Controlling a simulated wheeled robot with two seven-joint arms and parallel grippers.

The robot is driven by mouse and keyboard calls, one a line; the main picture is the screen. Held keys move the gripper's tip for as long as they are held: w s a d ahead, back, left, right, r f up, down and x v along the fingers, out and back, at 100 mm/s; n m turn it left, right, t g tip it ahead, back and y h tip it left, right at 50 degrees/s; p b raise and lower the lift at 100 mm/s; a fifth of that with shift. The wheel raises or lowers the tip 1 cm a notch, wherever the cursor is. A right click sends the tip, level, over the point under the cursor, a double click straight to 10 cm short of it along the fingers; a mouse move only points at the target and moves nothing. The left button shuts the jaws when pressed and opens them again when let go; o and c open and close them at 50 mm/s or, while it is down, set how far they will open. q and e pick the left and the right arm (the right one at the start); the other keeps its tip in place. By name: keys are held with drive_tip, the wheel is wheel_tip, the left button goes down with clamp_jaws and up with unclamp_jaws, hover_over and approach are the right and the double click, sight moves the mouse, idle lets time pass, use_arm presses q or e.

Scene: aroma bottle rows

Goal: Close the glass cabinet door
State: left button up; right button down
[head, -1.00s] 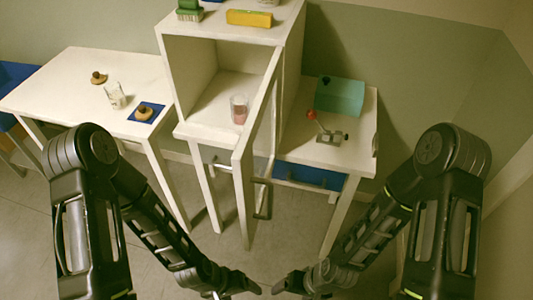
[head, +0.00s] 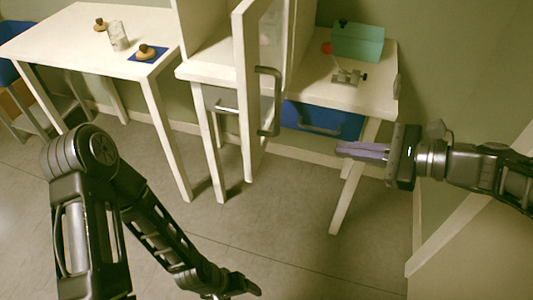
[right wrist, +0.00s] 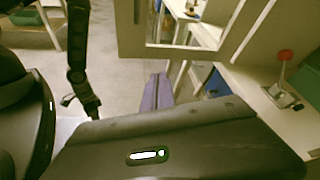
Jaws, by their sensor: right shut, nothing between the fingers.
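The glass cabinet door (head: 248,90) stands open, its white frame jutting toward me from the white cabinet (head: 209,52). Its grey bar handle (head: 276,102) is on the right-hand face. My right gripper (head: 341,149) is to the right of the handle, apart from it. Its purple fingers are shut and empty. In the right wrist view the fingers (right wrist: 157,92) point toward a pale frame (right wrist: 195,54) that appears to be the door. My left gripper (head: 245,286) hangs low over the floor; its jaws are too dark to read. The cabinet top is out of view.
A white desk on the right holds a teal box (head: 357,42) and a small red-knobbed device (head: 347,75), above a blue drawer (head: 322,119). A white table (head: 80,45) on the left holds a glass and small items. The floor between is clear.

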drive_tip(key=s+a+r+m+g+y, duration=0.1)
drive_tip(key=s+a+r+m+y, duration=0.1)
drive_tip(key=s+r+y, duration=0.3)
wheel_tip(320, 180, up, 4)
drive_tip(key=shift+f+g, duration=0.1)
drive_tip(key=shift+g, duration=0.3)
drive_tip(key=shift+a, duration=0.25)
approach(252, 117)
drive_tip(key=x, duration=0.7)
drive_tip(key=shift+s+p, duration=0.15)
drive_tip(key=shift+p, duration=0.2)
